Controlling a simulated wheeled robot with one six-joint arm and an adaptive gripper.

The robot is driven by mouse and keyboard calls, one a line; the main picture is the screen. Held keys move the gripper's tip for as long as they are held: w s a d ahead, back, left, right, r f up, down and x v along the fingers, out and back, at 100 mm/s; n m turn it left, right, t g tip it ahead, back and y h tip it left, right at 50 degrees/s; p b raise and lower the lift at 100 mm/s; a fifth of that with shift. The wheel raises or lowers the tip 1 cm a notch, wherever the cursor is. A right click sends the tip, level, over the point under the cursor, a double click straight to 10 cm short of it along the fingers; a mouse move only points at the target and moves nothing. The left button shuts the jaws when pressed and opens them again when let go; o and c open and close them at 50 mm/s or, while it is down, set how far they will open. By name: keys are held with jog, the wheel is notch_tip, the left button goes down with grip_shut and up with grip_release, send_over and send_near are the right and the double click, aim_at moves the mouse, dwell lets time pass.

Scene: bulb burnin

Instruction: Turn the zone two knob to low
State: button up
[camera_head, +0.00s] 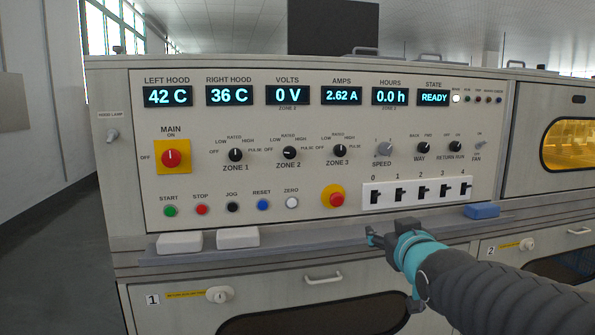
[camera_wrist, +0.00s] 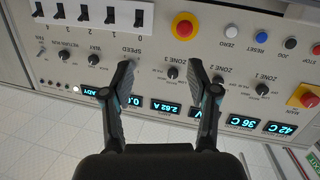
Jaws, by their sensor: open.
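The zone two knob (camera_head: 289,153) is a small black knob in the middle of the row of three zone knobs on the panel. Its light mark seems to lie sideways, but it is too small to read surely. In the wrist view the zone two knob (camera_wrist: 217,81) shows upside down, just right of the right finger. My gripper (camera_head: 376,237) is open and empty, in front of the panel's lower ledge, below and right of the knob. In the wrist view my gripper (camera_wrist: 161,72) has its fingers spread, apart from every knob.
The zone 1 knob (camera_head: 235,155) and zone 3 knob (camera_head: 340,151) flank it closely. Below are push buttons, a red emergency button (camera_head: 333,197) and the black switches (camera_head: 421,194). White blocks (camera_head: 238,238) and a blue block (camera_head: 482,211) lie on the ledge (camera_head: 300,237).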

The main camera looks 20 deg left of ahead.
jog(key=w+a+r+n+t+y+b, duration=0.2)
jog(key=w+a+y, duration=0.15)
jog(key=a, duration=0.55)
jog(key=n+y, duration=0.2)
jog(key=y, duration=0.3)
send_near(290, 155)
jog(key=shift+t+h, duration=0.25)
jog(key=shift+t, duration=0.15)
jog(key=p+x, duration=0.1)
jog(key=x, duration=0.8)
jog(key=shift+a+f, duration=0.1)
jog(key=shift+a, duration=0.05)
grip_shut()
jog(key=shift+f, duration=0.1)
jog(key=shift+s, duration=0.1)
